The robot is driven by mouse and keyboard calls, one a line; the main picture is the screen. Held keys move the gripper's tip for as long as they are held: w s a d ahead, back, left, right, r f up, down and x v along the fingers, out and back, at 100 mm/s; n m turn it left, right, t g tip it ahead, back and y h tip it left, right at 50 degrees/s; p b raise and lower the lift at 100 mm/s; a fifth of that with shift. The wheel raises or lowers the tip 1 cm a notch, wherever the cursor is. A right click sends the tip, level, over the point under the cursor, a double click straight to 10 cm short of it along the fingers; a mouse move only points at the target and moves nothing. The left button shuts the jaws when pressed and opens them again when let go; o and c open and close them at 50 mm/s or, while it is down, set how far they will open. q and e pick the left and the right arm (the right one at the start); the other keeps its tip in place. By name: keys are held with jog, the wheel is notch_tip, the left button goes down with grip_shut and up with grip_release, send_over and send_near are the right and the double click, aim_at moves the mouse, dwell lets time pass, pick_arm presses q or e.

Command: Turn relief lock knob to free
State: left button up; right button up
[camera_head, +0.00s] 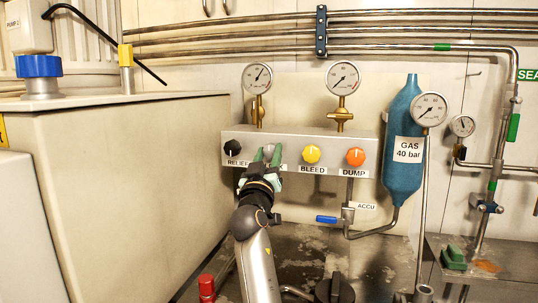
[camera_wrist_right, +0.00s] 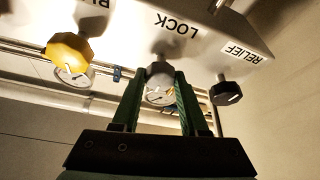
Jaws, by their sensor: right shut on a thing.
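The grey lock knob (camera_head: 268,151) is on the front of the white valve panel (camera_head: 285,139), between the black relief knob (camera_head: 233,148) and the yellow bleed knob (camera_head: 311,154). My right gripper (camera_head: 267,155) reaches up to it from below. In the right wrist view the lock knob (camera_wrist_right: 159,70) sits between the two green fingers of my right gripper (camera_wrist_right: 157,88), under an upside-down LOCK label (camera_wrist_right: 176,25). The fingers are shut on it. The fingers partly hide the knob and its label in the head view, and I cannot read its pointer.
An orange dump knob (camera_head: 355,157) is at the panel's right. Two gauges (camera_head: 257,78) (camera_head: 343,78) stand above the panel. A blue gas cylinder (camera_head: 403,140) hangs on the right. A blue-handled valve (camera_head: 328,219) sits below. A large beige tank (camera_head: 130,180) fills the left.

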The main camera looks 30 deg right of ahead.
grip_shut()
